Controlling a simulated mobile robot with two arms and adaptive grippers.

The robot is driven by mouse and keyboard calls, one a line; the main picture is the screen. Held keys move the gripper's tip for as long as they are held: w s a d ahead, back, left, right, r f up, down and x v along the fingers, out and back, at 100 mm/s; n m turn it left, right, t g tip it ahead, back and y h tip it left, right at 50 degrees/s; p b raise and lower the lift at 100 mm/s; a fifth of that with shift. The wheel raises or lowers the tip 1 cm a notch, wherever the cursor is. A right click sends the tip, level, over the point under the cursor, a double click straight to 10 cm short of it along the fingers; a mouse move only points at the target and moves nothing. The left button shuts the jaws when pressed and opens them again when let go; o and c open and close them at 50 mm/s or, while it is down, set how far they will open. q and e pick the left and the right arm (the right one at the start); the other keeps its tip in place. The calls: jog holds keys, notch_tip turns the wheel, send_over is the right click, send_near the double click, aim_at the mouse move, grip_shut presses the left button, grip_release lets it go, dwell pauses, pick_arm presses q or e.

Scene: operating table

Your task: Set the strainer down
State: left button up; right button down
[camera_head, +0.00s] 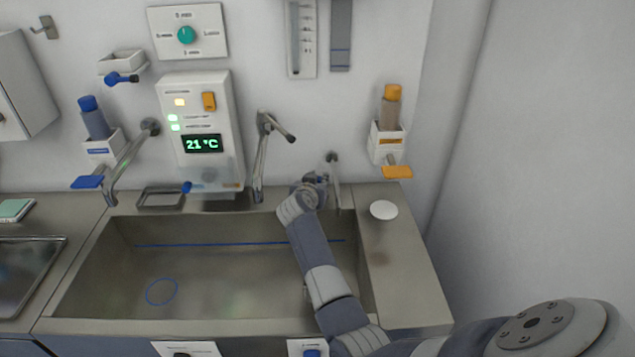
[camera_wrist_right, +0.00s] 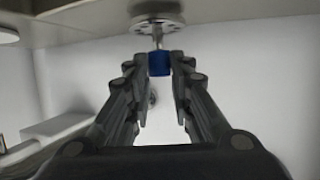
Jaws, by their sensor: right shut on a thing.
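The strainer (camera_wrist_right: 158,25) shows in the wrist view as a round metal disc with holes, with a short stem and a blue grip (camera_wrist_right: 159,64). My right gripper (camera_wrist_right: 159,68) is shut on the blue grip, and the disc sits beyond the fingertips. In the head view my right gripper (camera_head: 316,183) is at the back edge of the sink (camera_head: 220,262), and my own arm hides the strainer there. I cannot tell whether the disc touches the steel surface. My left gripper is out of view.
A blue ring (camera_head: 162,291) marks the bare sink floor at the left. A tap (camera_head: 262,155) and a thin pipe (camera_head: 334,180) stand near my gripper. A white disc (camera_head: 383,210) lies on the right counter (camera_head: 405,265). A small tray (camera_head: 160,198) sits on the back ledge.

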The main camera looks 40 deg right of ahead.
jog(key=shift+f, duration=0.2)
jog(key=c, duration=1.4)
grip_release()
jog(key=shift+f, duration=0.1)
jog(key=shift+c, duration=0.2)
jog(key=shift+s+a+r, duration=0.15)
jog(key=shift+r, duration=0.25)
jog(key=v, duration=1.1)
jog(key=shift+s+a+r, duration=0.2)
jog(key=shift+a, duration=0.05)
